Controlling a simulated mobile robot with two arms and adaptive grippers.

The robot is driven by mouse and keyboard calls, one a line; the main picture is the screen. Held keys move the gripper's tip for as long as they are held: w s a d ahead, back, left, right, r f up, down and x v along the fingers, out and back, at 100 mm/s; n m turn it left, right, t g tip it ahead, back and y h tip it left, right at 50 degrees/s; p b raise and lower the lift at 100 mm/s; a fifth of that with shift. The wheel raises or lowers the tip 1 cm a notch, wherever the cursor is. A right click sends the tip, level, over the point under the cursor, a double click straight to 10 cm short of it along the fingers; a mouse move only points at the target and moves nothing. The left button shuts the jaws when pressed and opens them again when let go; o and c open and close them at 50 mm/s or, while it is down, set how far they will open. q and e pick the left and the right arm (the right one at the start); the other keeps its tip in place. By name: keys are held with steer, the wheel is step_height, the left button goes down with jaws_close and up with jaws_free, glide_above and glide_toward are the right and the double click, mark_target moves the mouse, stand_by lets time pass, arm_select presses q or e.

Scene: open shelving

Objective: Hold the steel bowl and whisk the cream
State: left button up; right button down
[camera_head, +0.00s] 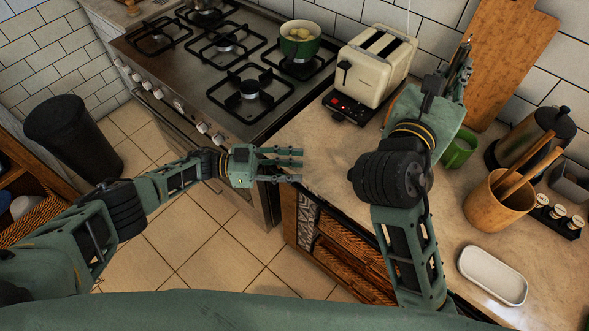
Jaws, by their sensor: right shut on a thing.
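I cannot make out a steel bowl, a whisk or cream in the head view. My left gripper (299,164) is open and empty, with its fingers spread, over the front edge of the counter beside the stove. My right gripper (463,62) reaches to the back of the counter, between the toaster and the wooden board. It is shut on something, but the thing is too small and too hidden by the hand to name.
A cream toaster (373,66) stands behind a small black device with red lights (347,108). A green pot (299,42) sits on the stove (205,85). A wooden board (505,50) leans on the wall. A green mug (461,150), utensil crock (492,207) and white dish (492,275) stand right.

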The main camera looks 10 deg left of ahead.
steer(key=shift+a, duration=0.1)
arm_select(q)
steer(key=shift+g, duration=0.3)
steer(key=d, duration=1.3)
steer(key=shift+s, duration=0.3)
steer(key=shift+c, duration=0.5)
jaws_close()
steer(key=c, duration=0.6)
jaws_free()
steer(key=shift+c, duration=0.2)
jaws_close()
steer(key=shift+f, duration=0.1)
